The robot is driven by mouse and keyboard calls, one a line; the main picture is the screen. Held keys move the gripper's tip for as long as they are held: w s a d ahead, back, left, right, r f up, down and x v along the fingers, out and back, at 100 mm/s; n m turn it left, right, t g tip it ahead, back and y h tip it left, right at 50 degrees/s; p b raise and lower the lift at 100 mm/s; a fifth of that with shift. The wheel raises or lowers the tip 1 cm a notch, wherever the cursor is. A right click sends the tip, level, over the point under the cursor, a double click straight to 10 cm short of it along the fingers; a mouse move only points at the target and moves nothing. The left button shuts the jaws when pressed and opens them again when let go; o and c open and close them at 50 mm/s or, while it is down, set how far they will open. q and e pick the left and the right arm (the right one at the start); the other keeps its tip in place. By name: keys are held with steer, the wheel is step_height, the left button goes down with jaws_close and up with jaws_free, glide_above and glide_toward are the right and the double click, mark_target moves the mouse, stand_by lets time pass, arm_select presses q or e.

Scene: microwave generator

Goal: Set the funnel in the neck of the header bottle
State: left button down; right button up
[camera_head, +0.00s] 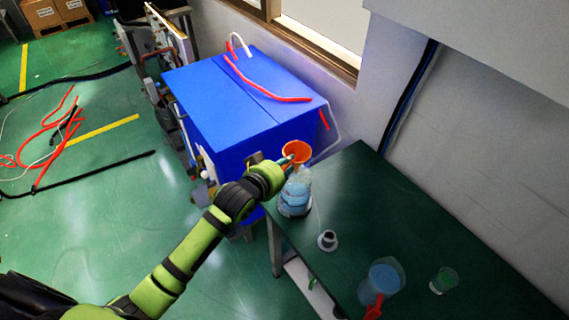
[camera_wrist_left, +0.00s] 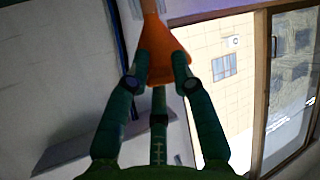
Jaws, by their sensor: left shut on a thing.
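The orange funnel (camera_head: 297,150) is at the table's far left corner, mouth up, over the header bottle. My left gripper (camera_head: 287,161) is shut on it from the left. The header bottle (camera_head: 295,196) is clear with blue contents and stands upright on the dark green table. The funnel's lower end is hard to see there; I cannot tell whether it is inside the neck or just above it. In the left wrist view the funnel (camera_wrist_left: 160,62) sits between the fingertips of my gripper (camera_wrist_left: 161,66), its narrow stem towards the top edge. The bottle is not visible there.
A small grey stopper-like piece (camera_head: 328,241) lies on the green table (camera_head: 420,225) in front of the bottle. A beaker of blue liquid (camera_head: 386,274), a red-orange item (camera_head: 374,307) and a small green glass (camera_head: 445,279) stand nearer. A blue cabinet (camera_head: 235,100) is behind.

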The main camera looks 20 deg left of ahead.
arm_select(q)
steer(key=shift+f+b, duration=0.35)
steer(key=shift+f, duration=0.35)
steer(key=c, duration=1)
jaws_free()
steer(key=v, duration=1.2)
